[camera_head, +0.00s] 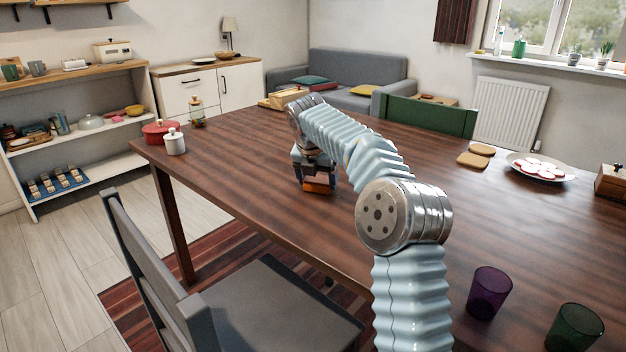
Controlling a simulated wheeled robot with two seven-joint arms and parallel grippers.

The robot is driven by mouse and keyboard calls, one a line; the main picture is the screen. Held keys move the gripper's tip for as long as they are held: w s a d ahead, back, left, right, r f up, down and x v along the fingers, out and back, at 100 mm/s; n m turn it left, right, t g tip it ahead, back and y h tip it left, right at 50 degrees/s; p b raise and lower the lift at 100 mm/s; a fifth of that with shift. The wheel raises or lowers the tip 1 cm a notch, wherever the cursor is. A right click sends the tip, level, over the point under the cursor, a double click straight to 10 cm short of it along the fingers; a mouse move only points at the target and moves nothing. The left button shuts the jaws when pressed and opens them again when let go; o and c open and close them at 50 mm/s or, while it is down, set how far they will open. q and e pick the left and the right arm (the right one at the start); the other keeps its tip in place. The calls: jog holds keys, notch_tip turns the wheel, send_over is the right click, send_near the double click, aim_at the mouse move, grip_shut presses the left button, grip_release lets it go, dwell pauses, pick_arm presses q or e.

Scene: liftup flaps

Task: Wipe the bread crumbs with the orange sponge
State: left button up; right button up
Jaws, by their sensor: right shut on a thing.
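My right gripper (314,172) points down at the middle of the dark wooden table (235,160). It is shut on the orange sponge (319,187), which shows as a small orange block under the fingers, at or just above the tabletop. The gripper and wrist hide part of the sponge. I cannot make out any bread crumbs; they may be too small to tell or hidden by my arm. My left gripper is not in view.
A red pot (160,131) and white jar (174,143) stand at the table's left end. A plate (541,170), two brown coasters (473,159), a purple glass (488,292) and a green glass (575,327) are right. A grey chair (270,305) stands in front.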

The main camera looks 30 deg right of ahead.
aim_at(328, 184)
jog(key=shift+s+d+b, duration=0.25)
jog(key=shift+s+b, duration=0.05)
jog(key=shift+s, duration=0.5)
jog(key=shift+s+d+b, duration=0.25)
jog(key=shift+s+b, duration=0.05)
jog(key=shift+s, duration=0.5)
jog(key=shift+s+d+f+b, duration=0.1)
jog(key=shift+s+d+b, duration=0.15)
jog(key=shift+s, duration=0.4)
jog(key=shift+s+d+f+b, duration=0.1)
jog(key=shift+s+b, duration=0.25)
jog(key=shift+s, duration=0.25)
jog(key=shift+s+d, duration=0.15)
jog(key=shift+s, duration=0.45)
notch_tip(328, 184, up, 5)
jog(key=p, duration=0.5)
jog(key=shift+f, duration=0.2)
jog(key=shift+r, duration=0.8)
jog(key=shift+w, duration=0.1)
jog(key=shift+r, duration=1.5)
